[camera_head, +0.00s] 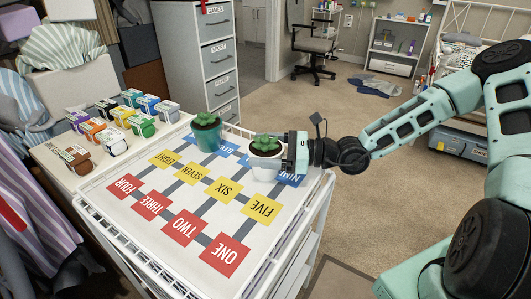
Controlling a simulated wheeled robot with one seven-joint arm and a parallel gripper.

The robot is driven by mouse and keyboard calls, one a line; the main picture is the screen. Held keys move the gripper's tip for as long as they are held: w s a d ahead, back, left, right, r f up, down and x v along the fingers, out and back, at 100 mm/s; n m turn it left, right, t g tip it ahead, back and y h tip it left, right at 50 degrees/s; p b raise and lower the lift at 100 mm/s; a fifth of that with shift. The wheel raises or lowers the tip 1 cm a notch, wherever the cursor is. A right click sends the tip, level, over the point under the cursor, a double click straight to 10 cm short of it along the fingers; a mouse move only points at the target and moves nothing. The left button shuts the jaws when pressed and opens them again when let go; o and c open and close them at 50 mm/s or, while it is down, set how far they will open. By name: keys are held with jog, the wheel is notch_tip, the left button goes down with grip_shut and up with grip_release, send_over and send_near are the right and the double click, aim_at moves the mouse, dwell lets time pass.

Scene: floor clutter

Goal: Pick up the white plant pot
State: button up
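The white plant pot (263,168) with a green succulent (266,145) in it stands upright on the white table with the printed number mat. My gripper (291,152) reaches in from the right, at the pot's right side, and its end overlaps the pot's right edge in the picture. The far side of the pot and most of the fingers are hidden, so I cannot tell whether they touch or close on it.
A teal plant pot (207,136) with a succulent stands close by, behind and left. Several small coloured boxes (130,119) stand at the table's left. A grey filing cabinet (214,55) rises behind. The mat (180,195) in front is bare; open carpet (365,115) lies beyond.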

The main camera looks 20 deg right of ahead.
jog(key=c, duration=0.3)
